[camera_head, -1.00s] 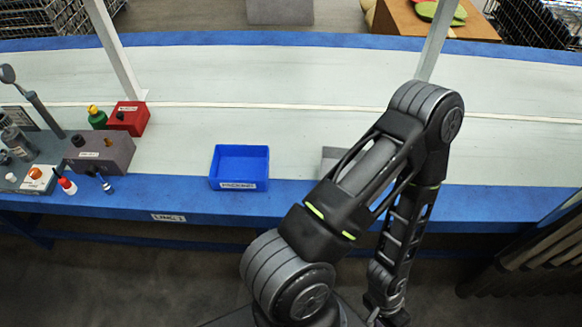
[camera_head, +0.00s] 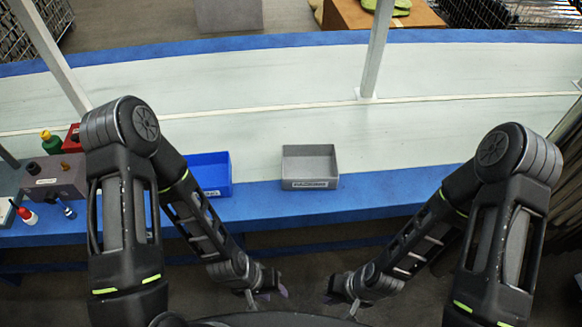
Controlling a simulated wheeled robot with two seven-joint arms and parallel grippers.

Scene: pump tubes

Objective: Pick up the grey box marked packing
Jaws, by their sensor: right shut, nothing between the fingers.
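The grey box (camera_head: 310,184) is an open-topped tray with a white label on its front wall, hard to read at this size. It stands on the near part of the table, right of the blue box, and is in full view. My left gripper (camera_head: 266,296) is low in the picture, below and left of the grey box, clear of the table edge. I cannot tell how its fingers stand. My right gripper (camera_head: 343,302) is below and slightly right of the box, shut and empty. Neither gripper touches the box.
The blue box (camera_head: 216,174) stands left of the grey box, partly behind my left arm. A grey block (camera_head: 52,178), a red box (camera_head: 72,140) and small bottles stand at the left. A pale post (camera_head: 373,60) rises behind. The table right of the grey box is clear.

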